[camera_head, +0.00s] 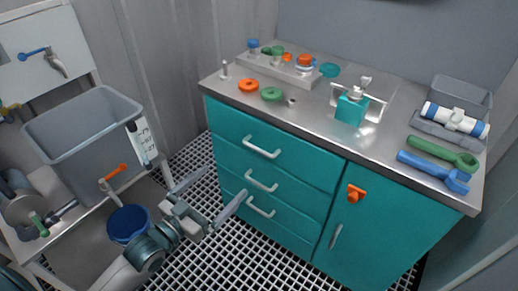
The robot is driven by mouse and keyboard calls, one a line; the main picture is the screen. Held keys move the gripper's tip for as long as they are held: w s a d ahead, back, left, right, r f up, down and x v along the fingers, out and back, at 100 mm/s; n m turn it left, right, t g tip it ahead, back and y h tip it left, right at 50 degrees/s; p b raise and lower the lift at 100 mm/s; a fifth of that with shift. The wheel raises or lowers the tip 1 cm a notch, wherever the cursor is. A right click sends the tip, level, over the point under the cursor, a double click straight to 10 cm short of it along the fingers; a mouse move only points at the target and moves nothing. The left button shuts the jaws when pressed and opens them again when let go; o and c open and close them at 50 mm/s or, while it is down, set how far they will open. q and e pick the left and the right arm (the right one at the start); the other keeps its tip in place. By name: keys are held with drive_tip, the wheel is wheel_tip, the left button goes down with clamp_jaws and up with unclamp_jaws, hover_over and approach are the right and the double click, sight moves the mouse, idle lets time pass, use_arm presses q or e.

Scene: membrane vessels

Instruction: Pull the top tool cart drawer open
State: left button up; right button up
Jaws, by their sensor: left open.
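The tool cart has a teal front with a column of three drawers. The top drawer (228,130) is closed, flush with the front, and its white bar handle (262,148) is in plain view. Below it are the middle drawer handle (261,181) and the bottom drawer handle (260,207). My left gripper (209,193) is open and empty, in front of the drawers at their lower left. Its two fingers are spread wide and point towards the cart. It looks apart from the handles. My right gripper is not in view.
The metal cart top (325,122) holds a teal clamp block (350,108), coloured rings and wrench-like tools. A teal door (375,225) with an orange latch (355,193) is right of the drawers. Grated floor lies between.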

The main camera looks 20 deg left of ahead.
sight(257, 148)
use_arm(q)
drive_tip(key=shift+w, duration=0.1)
drive_tip(key=shift+x, duration=8.65)
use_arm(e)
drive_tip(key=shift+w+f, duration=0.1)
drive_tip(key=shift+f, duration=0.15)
use_arm(q)
drive_tip(key=shift+c, duration=0.6)
